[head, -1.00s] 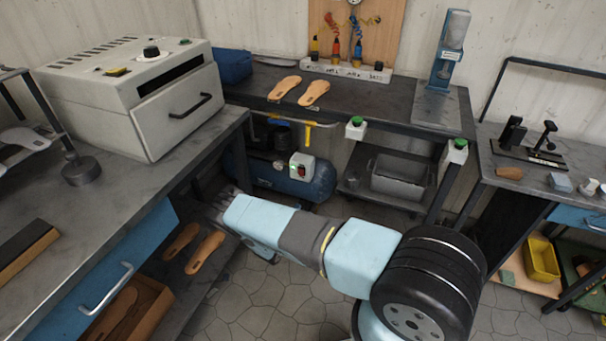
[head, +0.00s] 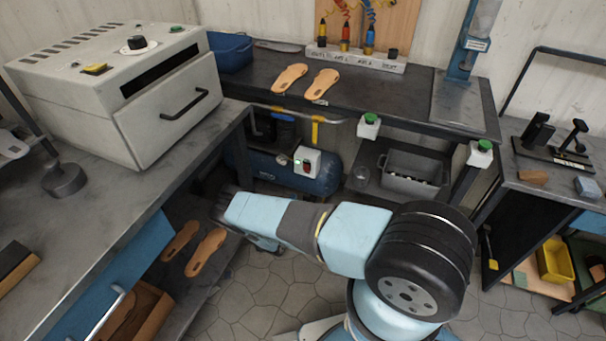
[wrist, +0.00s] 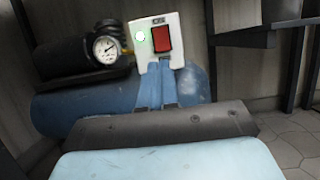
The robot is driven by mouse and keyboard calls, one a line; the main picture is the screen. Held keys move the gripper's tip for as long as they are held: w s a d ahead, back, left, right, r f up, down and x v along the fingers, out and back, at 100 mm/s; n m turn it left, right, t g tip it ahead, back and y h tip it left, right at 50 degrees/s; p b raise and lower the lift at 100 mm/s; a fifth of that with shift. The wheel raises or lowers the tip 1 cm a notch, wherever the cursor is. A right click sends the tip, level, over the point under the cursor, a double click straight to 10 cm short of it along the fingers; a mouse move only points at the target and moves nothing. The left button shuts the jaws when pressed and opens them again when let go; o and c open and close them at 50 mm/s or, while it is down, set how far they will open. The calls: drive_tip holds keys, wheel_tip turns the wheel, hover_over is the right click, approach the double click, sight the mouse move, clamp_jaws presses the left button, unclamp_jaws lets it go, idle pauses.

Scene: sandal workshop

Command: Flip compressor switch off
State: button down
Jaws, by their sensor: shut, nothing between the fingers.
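The blue compressor (head: 318,178) stands on the floor under the back bench. Its white switch box (head: 313,158) carries a red rocker switch (head: 307,168) and a lit green lamp (head: 297,162). In the wrist view the red switch (wrist: 162,38) and glowing green lamp (wrist: 140,36) show clearly on the box (wrist: 147,48). My gripper (wrist: 160,68) is shut and empty, its fingertips pointing at the box just below the switch. I cannot tell whether they touch it.
A pressure gauge (wrist: 106,48) sits left of the switch box. The left bench (head: 130,200) and a shelf with insoles (head: 206,252) flank my arm. A grey bin (head: 412,172) stands on the right under the back bench. Tiled floor (head: 262,300) is open below my arm.

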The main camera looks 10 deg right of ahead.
sight(306, 166)
drive_tip(key=x, duration=1.4)
drive_tip(key=shift+d, duration=0.1)
